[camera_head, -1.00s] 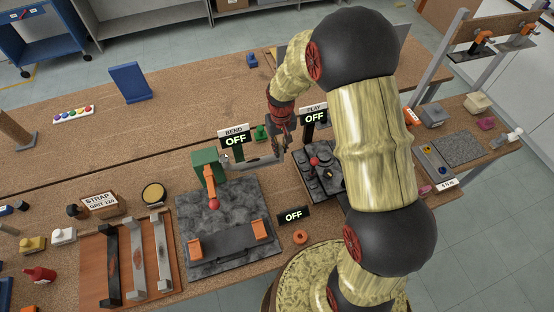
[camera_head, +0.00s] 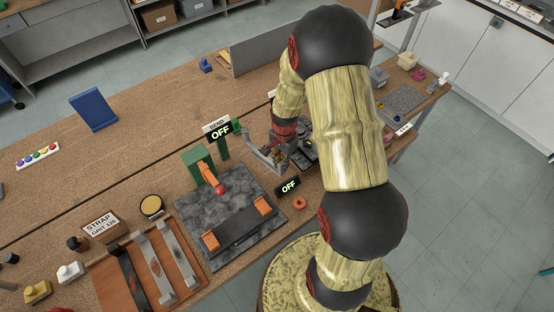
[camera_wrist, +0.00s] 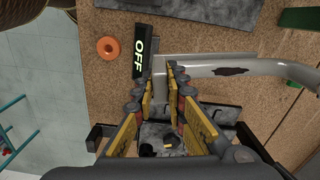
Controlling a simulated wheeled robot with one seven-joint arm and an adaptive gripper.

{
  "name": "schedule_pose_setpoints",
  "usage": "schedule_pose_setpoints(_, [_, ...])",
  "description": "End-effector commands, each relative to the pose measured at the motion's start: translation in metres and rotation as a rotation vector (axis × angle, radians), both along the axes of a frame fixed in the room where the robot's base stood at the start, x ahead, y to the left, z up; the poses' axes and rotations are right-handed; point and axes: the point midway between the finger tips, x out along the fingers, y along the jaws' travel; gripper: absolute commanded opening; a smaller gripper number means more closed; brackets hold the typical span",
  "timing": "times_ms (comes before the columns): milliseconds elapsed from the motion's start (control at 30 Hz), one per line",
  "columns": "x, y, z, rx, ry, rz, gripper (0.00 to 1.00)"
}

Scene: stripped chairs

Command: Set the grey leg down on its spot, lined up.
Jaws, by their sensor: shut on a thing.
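My gripper (camera_head: 279,158) is shut on the grey leg (camera_head: 260,155), to the right of the stone slab with the orange blocks. In the wrist view the fingertips (camera_wrist: 163,72) pinch the leg (camera_wrist: 205,68) near one end. The leg runs off to the right, bends downward near the picture's edge and bears a dark patch. The wooden board (camera_head: 117,284) at the lower left of the head view carries several bent strips, black, rust-marked and grey. I cannot tell which place is the leg's spot, nor whether the leg touches anything below.
A stone slab (camera_head: 222,252) carries a dark bar between orange blocks. A green bender (camera_head: 196,166) with an orange lever stands behind it. An OFF display (camera_head: 288,186) and an orange ring (camera_head: 299,203) are near the front edge. The back of the bench has free room.

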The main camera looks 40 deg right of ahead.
Motion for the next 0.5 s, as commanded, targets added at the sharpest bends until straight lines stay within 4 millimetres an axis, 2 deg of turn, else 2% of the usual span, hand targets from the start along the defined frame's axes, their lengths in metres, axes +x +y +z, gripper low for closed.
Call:
schedule_pose_setpoints(200, [0.0050,-0.0019,0.0010,-0.005,-0.017,-0.160,0.00])
schedule_pose_setpoints(500, [0.0053,-0.0018,0.0012,-0.004,-0.017,-0.185,0.00])
